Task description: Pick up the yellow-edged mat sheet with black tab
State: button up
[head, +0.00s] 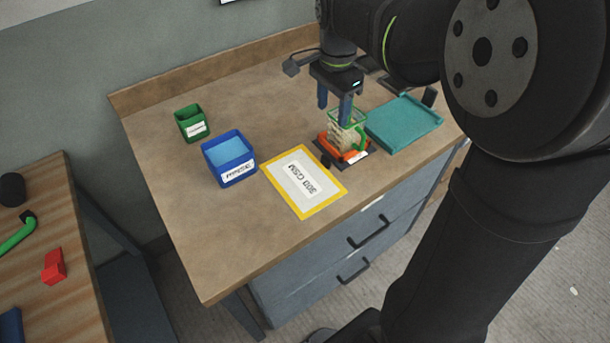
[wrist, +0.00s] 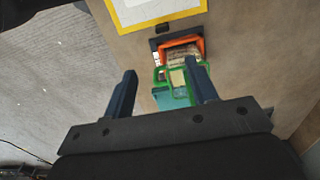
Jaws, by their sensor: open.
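The yellow-edged mat sheet (head: 304,182) lies flat on the brown worktop, white inside its yellow border and printed "300 GSM". My gripper (head: 334,106) is open and empty, pointing down above the green-framed jug, to the back right of the sheet. In the wrist view its two fingers (wrist: 160,82) are apart, with the jug seen beyond them.
The green-framed clear jug (head: 347,119) stands on an orange base (head: 338,148) beside the sheet. A teal tray (head: 405,123) is to its right. A blue labelled bin (head: 229,160) and a green bin (head: 191,123) stand left. The worktop's front left is clear.

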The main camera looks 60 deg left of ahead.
send_over(325, 158)
jog(key=f, duration=1)
jog(key=shift+w+d+f, duration=0.2)
jog(key=shift+f, duration=0.1)
jog(key=shift+s+a+f, duration=0.1)
jog(key=shift+f, duration=1.25)
jog(key=shift+s+a+f, duration=0.1)
jog(key=shift+f, duration=1.25)
jog(key=shift+c, duration=0.4)
jog(key=c, duration=1)
